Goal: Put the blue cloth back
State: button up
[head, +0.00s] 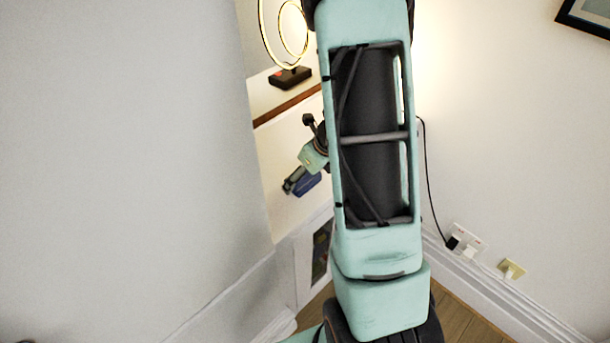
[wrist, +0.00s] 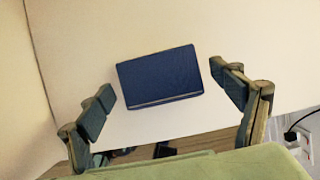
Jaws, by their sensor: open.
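My gripper (wrist: 166,88) is open, with one finger to the left and one to the right of the cloth. Small gaps show between the fingers and the cloth's sides. I cannot tell how far above the surface the fingertips are. In the head view my gripper (head: 297,178) is partly behind my arm.
A lit ring lamp on a dark base (head: 289,78) stands on a wood-edged shelf (head: 288,105) above my gripper. A plain wall (head: 120,150) closes the left side. Sockets with plugs and a cable (head: 466,246) are low on the right wall.

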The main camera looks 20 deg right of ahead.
jog(key=shift+r+p, duration=0.3)
jog(key=shift+r, duration=0.1)
jog(key=p+v, duration=0.3)
jog(key=v, duration=0.8)
jog(key=shift+s+r+p, duration=0.25)
jog(key=shift+p, duration=0.15)
